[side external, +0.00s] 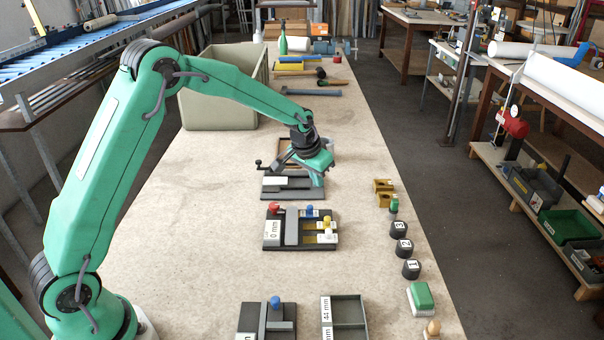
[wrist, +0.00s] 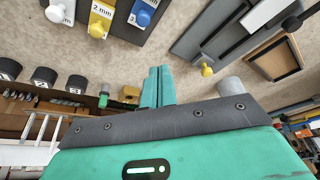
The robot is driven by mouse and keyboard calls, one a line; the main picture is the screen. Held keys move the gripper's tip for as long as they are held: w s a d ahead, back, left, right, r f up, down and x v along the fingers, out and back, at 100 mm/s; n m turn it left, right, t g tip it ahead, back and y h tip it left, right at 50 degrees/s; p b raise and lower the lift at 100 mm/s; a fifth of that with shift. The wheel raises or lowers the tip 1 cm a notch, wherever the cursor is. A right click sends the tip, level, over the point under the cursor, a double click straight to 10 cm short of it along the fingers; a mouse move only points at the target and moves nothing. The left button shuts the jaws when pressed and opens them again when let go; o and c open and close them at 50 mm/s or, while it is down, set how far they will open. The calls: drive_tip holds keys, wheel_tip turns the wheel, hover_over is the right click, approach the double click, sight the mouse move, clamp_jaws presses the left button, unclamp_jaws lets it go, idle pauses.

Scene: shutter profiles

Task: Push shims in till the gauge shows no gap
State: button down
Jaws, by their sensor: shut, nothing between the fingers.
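My gripper (side external: 318,180) is shut and empty, above the right end of the far grey fixture (side external: 275,189). Its green fingers (wrist: 158,86) are together in the wrist view. The middle fixture (side external: 271,241) bears a "0 mm" label, a red knob (side external: 274,208), and shims with a blue knob (side external: 309,211) and a yellow knob (side external: 327,222). Another yellow knob (wrist: 207,69) sits at the far fixture's edge. Whether any gap remains cannot be read.
A front fixture (side external: 252,318) with a blue knob and a tray (side external: 346,305) marked "44 mm" stand nearer. Dark numbered knobs (side external: 404,248), a green-topped block (side external: 421,298) and brass blocks (side external: 383,187) line the right edge. A beige bin (side external: 218,100) stands behind left. Bare bench lies left.

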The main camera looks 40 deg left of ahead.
drive_tip(key=shift+v, duration=2.85)
drive_tip(key=shift+a, duration=0.1)
drive_tip(key=s+d+r, duration=0.1)
drive_tip(key=s+r, duration=1)
drive_tip(key=s, duration=0.5)
drive_tip(key=s+d+t, duration=0.1)
drive_tip(key=s, duration=1.6)
drive_tip(key=shift+s+t, duration=0.3)
drive_tip(key=shift+s, duration=0.05)
drive_tip(key=c, duration=2.1)
unclamp_jaws()
drive_tip(key=shift+f, duration=0.15)
